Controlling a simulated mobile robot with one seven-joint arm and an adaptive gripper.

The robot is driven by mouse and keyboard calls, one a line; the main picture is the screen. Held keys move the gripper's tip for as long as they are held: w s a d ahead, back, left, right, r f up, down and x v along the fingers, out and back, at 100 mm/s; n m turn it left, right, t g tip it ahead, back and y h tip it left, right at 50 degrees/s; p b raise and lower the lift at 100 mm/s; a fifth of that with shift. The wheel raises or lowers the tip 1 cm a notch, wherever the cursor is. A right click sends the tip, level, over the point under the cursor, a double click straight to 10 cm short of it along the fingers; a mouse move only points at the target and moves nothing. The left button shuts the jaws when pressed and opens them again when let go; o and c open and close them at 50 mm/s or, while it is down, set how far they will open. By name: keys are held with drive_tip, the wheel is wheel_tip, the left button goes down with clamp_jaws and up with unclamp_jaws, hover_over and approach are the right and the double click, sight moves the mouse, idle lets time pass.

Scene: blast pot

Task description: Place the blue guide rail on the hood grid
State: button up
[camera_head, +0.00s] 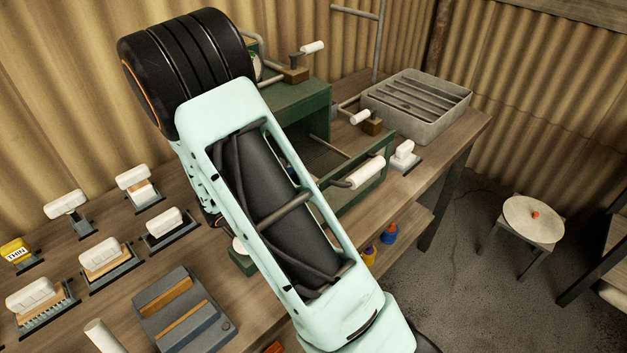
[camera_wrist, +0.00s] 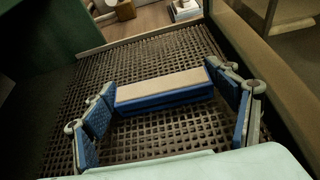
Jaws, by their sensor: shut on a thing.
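The blue guide rail (camera_wrist: 165,91), a bar with blue sides and a beige top, lies crosswise in the wrist view. My gripper (camera_wrist: 161,84) is shut on it, with one blue-padded finger against each end. The hood grid (camera_wrist: 150,140), a dark square mesh, spreads beneath the rail and the fingers. The rail is over the grid and close to it; I cannot tell whether it touches. In the head view the green hood (camera_head: 296,105) stands on the bench, partly behind my arm, which hides the gripper, rail and grid.
A green wall (camera_wrist: 40,45) is left of the grid, and a brown frame edge (camera_wrist: 265,75) is right. Several white-handled pieces and a grey slotted block (camera_head: 185,315) lie on the bench (camera_head: 445,140). A grey ribbed tray (camera_head: 415,105) is at its far end.

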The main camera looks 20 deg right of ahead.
drive_tip(key=shift+f, duration=0.15)
drive_tip(key=o, duration=1.5)
drive_tip(key=shift+c, duration=0.2)
drive_tip(key=shift+r, duration=0.3)
drive_tip(key=v, duration=1.2)
drive_tip(key=shift+f, duration=0.15)
